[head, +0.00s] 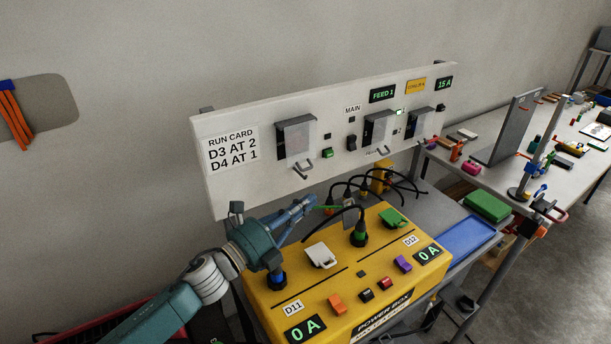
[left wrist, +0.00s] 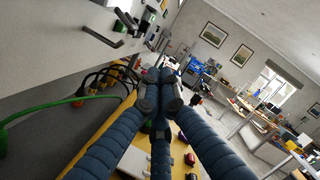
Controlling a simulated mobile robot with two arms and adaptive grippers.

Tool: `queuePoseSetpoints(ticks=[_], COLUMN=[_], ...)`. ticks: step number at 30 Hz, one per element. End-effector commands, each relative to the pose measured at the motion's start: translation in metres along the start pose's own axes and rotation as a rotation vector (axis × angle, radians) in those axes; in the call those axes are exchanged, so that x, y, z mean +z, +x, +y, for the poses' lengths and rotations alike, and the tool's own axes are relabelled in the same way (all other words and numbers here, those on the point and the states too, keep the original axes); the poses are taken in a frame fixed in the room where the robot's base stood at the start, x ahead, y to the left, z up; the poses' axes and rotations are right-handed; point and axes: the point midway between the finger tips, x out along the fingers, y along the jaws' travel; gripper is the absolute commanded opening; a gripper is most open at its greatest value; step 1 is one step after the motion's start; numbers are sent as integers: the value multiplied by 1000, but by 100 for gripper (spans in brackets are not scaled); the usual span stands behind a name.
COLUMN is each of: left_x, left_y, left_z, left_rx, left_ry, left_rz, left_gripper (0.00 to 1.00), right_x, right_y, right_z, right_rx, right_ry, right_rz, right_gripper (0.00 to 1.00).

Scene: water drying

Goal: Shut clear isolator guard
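Three smoky see-through guards are on the white upright panel: a left one (head: 296,133), a middle one (head: 378,127) and a right one (head: 420,121). A grey handle sticks out below the left guard (head: 303,170) and another below the middle one (head: 384,151). I cannot tell from here how far each guard is swung. My left gripper (head: 308,205) is in front of the panel's lower edge, above the yellow power box, apart from the guards. In the left wrist view its blue fingers (left wrist: 160,88) meet at the tips, with nothing seen between them. My right gripper is not in view.
The yellow power box (head: 340,277) carries plugs, coloured switches and a white raised cover (head: 321,255). Black cables (head: 352,186) arch behind it near the panel. A blue tray (head: 466,236) and a green box (head: 487,207) lie to the right. A cluttered bench stands beyond.

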Motion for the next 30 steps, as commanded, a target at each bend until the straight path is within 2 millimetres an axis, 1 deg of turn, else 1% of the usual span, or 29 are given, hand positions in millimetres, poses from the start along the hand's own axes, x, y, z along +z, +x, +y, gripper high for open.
queuePoseSetpoints(ticks=[1, 4, 6, 9, 12, 16, 25, 28, 30], left_x=[2, 1, 18, 29, 35, 38, 39, 40, 42], left_y=[13, 32, 32, 35, 36, 37, 37, 37, 37], left_z=[-5, -4, -4, -3, -2, -1, 0, 3, 7], left_rx=[-2, -2, 2, 1, 1, 0, 0, -3, -7], left_ry=[-1, -2, 4, 1, 1, 1, 1, 11, 29], left_rz=[-1, 0, -2, 0, 0, 1, 1, 0, -1], left_gripper=[0, 0, 0, 0, 0, 0, 0, 0, 0], right_x=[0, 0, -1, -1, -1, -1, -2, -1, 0], right_y=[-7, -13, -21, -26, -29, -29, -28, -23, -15], right_z=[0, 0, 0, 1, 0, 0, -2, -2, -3], right_rx=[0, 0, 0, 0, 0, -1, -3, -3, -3], right_ry=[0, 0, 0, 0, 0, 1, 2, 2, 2], right_rz=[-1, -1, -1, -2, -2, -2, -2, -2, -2], right_gripper=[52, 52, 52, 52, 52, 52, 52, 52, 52])
